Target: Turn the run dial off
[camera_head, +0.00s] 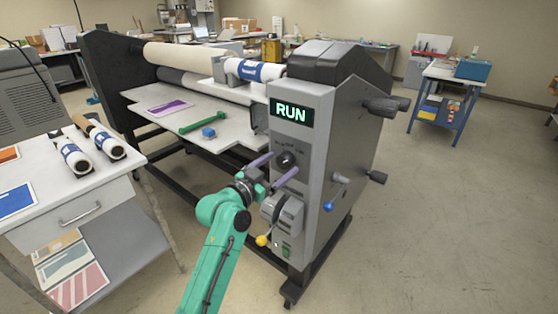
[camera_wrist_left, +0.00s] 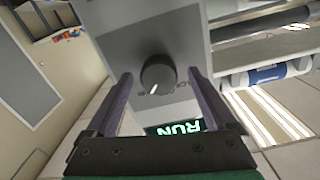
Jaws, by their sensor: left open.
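The run dial (camera_head: 285,159) is a dark round knob on the grey end panel of the laminator (camera_head: 318,150), under a lit display (camera_head: 291,112) that reads RUN in green. My left gripper (camera_head: 273,166) is open in front of the panel, its two purple fingers on either side of the dial. In the left wrist view the dial (camera_wrist_left: 158,74) sits between the spread fingers, with a gap on each side and a white pointer mark on its face. The display (camera_wrist_left: 175,128) shows upside down there. My right gripper is not in view.
Below the dial are a grey box with a yellow-knobbed lever (camera_head: 262,240) and a green switch (camera_head: 286,249). A blue-knobbed lever (camera_head: 329,206) and dark handles (camera_head: 386,106) stick out at the right. A white side table (camera_head: 70,190) with rolls stands at left.

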